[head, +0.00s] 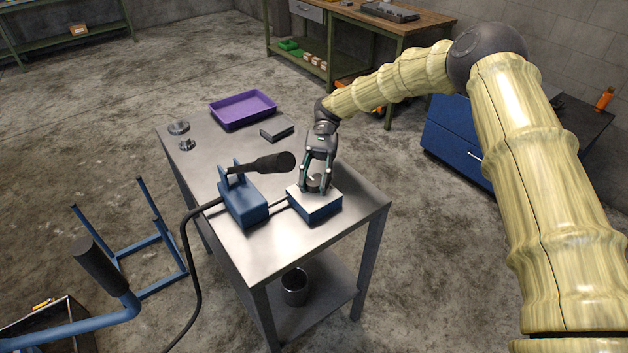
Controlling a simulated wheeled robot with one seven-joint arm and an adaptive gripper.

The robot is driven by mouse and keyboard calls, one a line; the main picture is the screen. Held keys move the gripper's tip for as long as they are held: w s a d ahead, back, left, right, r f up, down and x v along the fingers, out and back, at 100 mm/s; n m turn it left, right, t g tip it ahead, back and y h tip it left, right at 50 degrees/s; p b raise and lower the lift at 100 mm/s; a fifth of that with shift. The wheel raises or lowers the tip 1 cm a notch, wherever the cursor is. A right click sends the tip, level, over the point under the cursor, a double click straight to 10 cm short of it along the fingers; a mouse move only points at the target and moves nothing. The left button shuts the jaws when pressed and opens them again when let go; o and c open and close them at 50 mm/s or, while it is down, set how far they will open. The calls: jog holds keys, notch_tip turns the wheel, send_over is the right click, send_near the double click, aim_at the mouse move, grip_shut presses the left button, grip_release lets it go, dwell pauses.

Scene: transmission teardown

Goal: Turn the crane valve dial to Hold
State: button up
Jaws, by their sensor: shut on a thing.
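The crane valve dial (314,182) is a small dark knob on top of a blue box with a pale top plate (323,205), near the front right of the metal table. My gripper (317,183) points down over the box from above, with its fingers on either side of the dial, shut on it. The fingers hide part of the dial. Its markings and pointer are too small to read, so I cannot tell which setting it is at.
A blue lever unit (243,205) with a black handle (266,163) stands just left of the box, joined to a black hose. A purple tray (243,110), a grey block (277,131) and metal gears (179,128) lie farther back on the table (215,165).

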aim_at(314, 181)
jog(key=shift+n+h, duration=0.4)
jog(key=shift+h, duration=0.1)
jog(key=o, duration=1)
jog(key=shift+o, duration=0.2)
notch_tip(314, 181, up, 10)
jog(key=shift+f, duration=0.1)
